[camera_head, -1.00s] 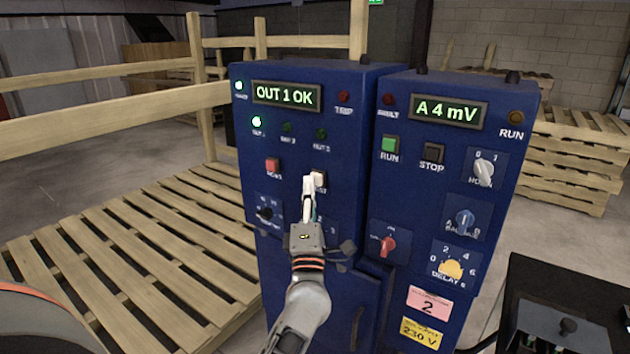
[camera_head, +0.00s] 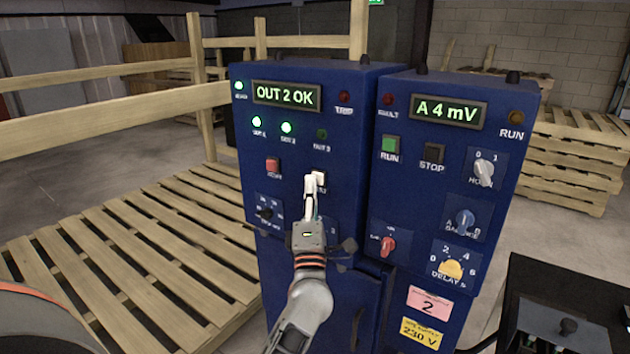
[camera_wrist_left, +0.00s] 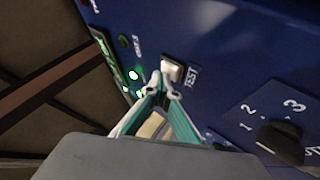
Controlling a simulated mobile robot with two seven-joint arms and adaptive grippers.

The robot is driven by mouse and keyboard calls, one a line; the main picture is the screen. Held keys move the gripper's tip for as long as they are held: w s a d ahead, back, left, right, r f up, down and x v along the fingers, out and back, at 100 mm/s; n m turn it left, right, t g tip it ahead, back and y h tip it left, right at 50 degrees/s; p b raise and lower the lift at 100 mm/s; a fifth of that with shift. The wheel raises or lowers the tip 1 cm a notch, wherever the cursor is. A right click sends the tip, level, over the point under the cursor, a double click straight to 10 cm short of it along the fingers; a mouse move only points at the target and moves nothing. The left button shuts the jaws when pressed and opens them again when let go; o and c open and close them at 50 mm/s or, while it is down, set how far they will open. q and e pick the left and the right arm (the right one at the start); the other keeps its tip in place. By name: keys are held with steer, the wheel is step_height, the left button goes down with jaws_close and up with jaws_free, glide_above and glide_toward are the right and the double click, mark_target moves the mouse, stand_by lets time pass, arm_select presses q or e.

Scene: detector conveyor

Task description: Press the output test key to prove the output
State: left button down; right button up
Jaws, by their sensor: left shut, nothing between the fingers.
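The white test key (camera_head: 321,177) is on the left blue cabinet (camera_head: 345,110), partly hidden by my left gripper (camera_head: 313,177). The key also shows in the left wrist view (camera_wrist_left: 173,71), with the label TEST beside it. My left gripper is shut and empty, its fingertips (camera_wrist_left: 163,90) right at the key's near edge. I cannot tell whether they touch it. The display (camera_head: 286,95) reads OUT 2 OK. The OUT 1 lamp (camera_head: 257,121) and OUT 2 lamp (camera_head: 286,127) glow green; the OUT 3 lamp (camera_head: 322,134) is dark. My right gripper is not in view.
A red button (camera_head: 272,164) and a black knob (camera_head: 265,213) sit left of the gripper. The right cabinet has a display (camera_head: 447,111) reading A 4 mV, a green RUN button (camera_head: 390,144) and several knobs. Wooden pallets (camera_head: 140,250) lie at left.

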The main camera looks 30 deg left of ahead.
arm_select(q)
steer(key=shift+s+p, duration=0.45)
steer(key=shift+s, duration=0.45)
steer(key=s, duration=0.1)
steer(key=s+p, duration=0.1)
steer(key=s, duration=0.1)
steer(key=s+p, duration=0.1)
steer(key=s, duration=0.1)
steer(key=shift+a, duration=0.25)
stand_by(0.7)
